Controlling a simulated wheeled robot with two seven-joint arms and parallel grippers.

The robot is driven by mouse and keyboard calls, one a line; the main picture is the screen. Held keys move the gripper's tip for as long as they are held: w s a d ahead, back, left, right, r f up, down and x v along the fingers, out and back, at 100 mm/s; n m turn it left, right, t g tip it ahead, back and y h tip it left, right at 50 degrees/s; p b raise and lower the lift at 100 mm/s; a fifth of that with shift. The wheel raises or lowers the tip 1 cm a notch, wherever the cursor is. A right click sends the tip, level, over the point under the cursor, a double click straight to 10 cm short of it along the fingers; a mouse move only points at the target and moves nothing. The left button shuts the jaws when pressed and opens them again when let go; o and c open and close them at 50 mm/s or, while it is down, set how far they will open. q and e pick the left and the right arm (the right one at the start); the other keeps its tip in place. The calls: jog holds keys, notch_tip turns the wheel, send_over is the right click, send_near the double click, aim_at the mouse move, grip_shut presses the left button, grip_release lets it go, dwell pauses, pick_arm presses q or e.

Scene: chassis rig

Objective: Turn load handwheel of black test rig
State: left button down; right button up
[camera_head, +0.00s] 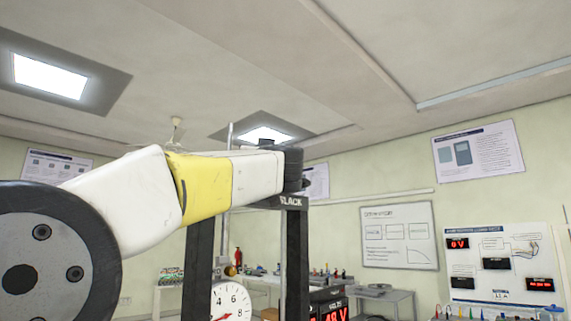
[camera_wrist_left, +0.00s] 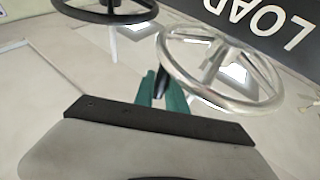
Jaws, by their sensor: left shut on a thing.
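The black test rig (camera_head: 296,250) stands in the head view as a dark upright frame marked "BLACK". My left arm crosses in front of its top, and the left gripper itself is hidden there. In the left wrist view, a silver handwheel (camera_wrist_left: 222,100) with spokes sits beside a dark plate (camera_wrist_left: 262,22) lettered "LOAD", seen upside down. My left gripper (camera_wrist_left: 161,88) has green fingers at the wheel's near left rim and is shut on it. The exact contact is partly hidden by the fingers. My right gripper is in neither view.
A black wheel (camera_wrist_left: 105,8) is at the wrist view's top left. A dial gauge (camera_head: 231,303) and a red digital display (camera_head: 331,313) show low on the rig. Benches with equipment stand behind, and a panel with meters (camera_head: 500,270) is at right.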

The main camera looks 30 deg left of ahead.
pick_arm(q)
jog(key=shift+s+d+m+t+h, duration=0.1)
jog(key=shift+s+m+t+h, duration=0.3)
jog(key=shift+m+t+h, duration=0.45)
jog(key=shift+s+d+m+t+h, duration=0.1)
jog(key=shift+s+m+t+h, duration=0.45)
jog(key=shift+h, duration=0.6)
jog(key=shift+s+d+m+t+h, duration=0.1)
jog(key=shift+s+m+t+h, duration=0.3)
jog(key=shift+t+h, duration=0.5)
jog(key=shift+w+h, duration=0.1)
jog(key=shift+h, duration=0.2)
jog(key=shift+a, duration=0.1)
jog(key=c, duration=1.4)
grip_release()
jog(key=shift+o, duration=0.2)
jog(key=v, duration=0.8)
